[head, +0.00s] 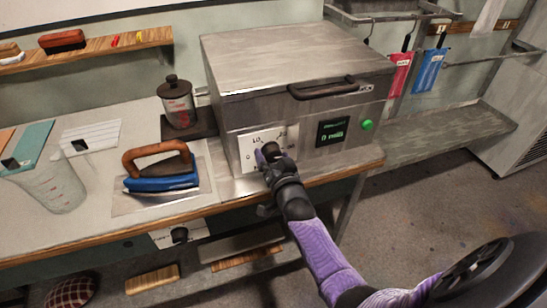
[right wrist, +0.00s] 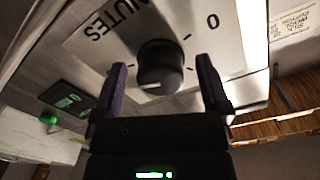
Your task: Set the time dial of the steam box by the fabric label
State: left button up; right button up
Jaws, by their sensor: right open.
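The steam box (head: 300,65) is a grey metal box with a lid on the bench. Its black time dial (right wrist: 160,67) sits on a white plate (head: 250,143) marked "MINUTES" and "0". A pale mark shows near the dial's lower edge in the right wrist view. My right gripper (head: 268,155) is open in front of the plate, its purple fingers on either side of the dial, with gaps visible; it covers most of the dial in the head view. A card (right wrist: 292,22) with small upside-down print shows in the right wrist view. My left gripper is not in view.
A green-lit display (head: 332,132) and green button (head: 367,125) are on the box front. A blue iron (head: 162,180), a jar (head: 177,100) and a clear beaker (head: 55,185) stand to the left. Red (head: 400,72) and blue (head: 429,70) tagged pieces hang at right.

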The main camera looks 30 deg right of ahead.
jog(key=shift+s, duration=0.3)
jog(key=p+v, duration=0.3)
jog(key=v, duration=0.6)
jog(key=shift+s, duration=0.2)
jog(key=shift+a, duration=0.1)
